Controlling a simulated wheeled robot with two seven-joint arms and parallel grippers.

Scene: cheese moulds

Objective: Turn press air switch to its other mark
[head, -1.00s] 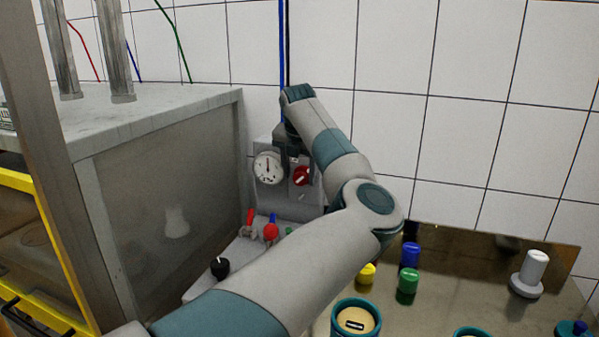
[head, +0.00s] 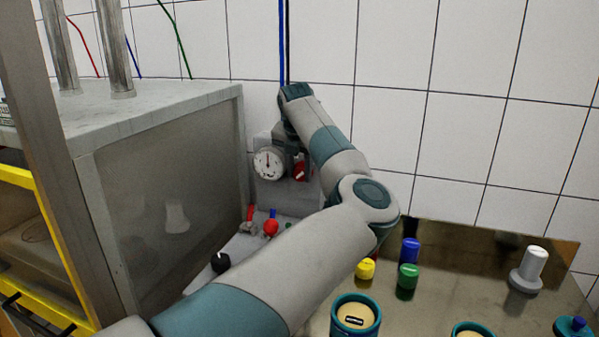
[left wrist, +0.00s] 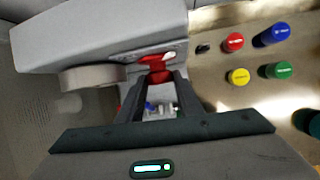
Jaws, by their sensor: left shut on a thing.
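The press air switch is a red rotary knob (head: 299,173) on the front of a grey box (head: 268,190) against the tiled wall, right of a round white gauge (head: 268,163). In the left wrist view the red knob (left wrist: 157,64) sits between my fingertips. My left gripper (head: 301,159) is shut on it; its fingers also show in the left wrist view (left wrist: 155,80). The gripper hides part of the knob, so I cannot read which mark it points to. My right gripper is not in view.
A large grey cabinet (head: 165,190) stands close on the left. Below the box are a red ball knob (head: 271,227) and a black knob (head: 220,262). Yellow (head: 365,268), blue (head: 410,250) and green (head: 408,277) capped pieces and a teal mould (head: 356,317) stand on the right-hand surface.

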